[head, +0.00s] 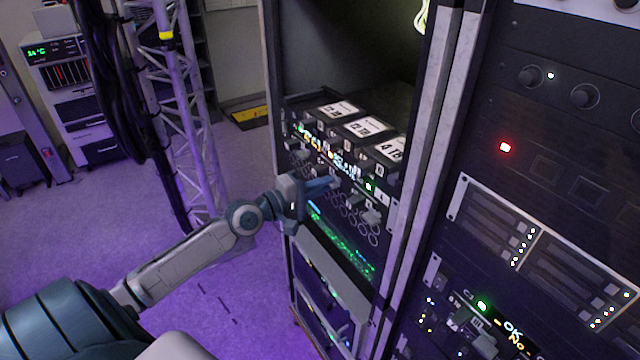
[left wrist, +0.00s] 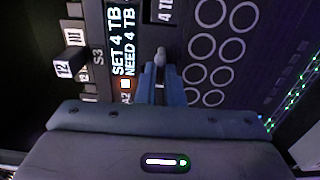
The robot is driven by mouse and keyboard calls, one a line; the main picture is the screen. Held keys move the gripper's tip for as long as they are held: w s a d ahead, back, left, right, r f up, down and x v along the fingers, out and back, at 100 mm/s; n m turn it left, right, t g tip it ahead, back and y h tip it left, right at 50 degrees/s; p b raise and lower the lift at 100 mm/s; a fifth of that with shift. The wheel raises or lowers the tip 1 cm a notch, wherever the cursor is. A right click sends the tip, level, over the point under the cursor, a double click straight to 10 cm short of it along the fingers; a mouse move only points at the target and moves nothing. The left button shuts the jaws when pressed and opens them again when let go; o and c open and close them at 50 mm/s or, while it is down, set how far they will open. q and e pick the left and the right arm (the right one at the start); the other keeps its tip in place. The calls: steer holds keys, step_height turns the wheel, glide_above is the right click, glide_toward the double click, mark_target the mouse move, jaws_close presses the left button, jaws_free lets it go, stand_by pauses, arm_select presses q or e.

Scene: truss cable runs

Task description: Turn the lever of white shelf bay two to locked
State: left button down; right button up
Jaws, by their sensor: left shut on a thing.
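My left gripper (head: 326,184) reaches from the left to the front of a shelf unit (head: 330,170) in the open rack. In the left wrist view its two blue fingers (left wrist: 161,76) are shut on a small grey lever (left wrist: 160,56). The lever's tip shows just beyond the fingertips; its base is partly hidden. An "A2" label and a display reading "SET 4 TB NEED 4 TB" (left wrist: 121,40) sit left of the fingers. I cannot tell whether the lever is at locked. My right gripper is not in view.
Drive boxes with white labels (head: 368,127) stand on the shelf unit. Rack posts (head: 432,180) and a dark panel with knobs (head: 585,95) stand close on the right. A truss (head: 185,110) with black cables stands behind my left arm.

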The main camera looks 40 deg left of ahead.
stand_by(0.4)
arm_select(q)
steer(key=c, duration=1.7)
jaws_free()
steer(key=shift+c, duration=0.2)
steer(key=shift+o, duration=0.9)
steer(key=shift+w+d, duration=0.15)
steer(key=shift+w, duration=0.05)
steer(key=p+v, duration=0.1)
steer(key=v, duration=0.9)
steer(key=shift+s, duration=0.4)
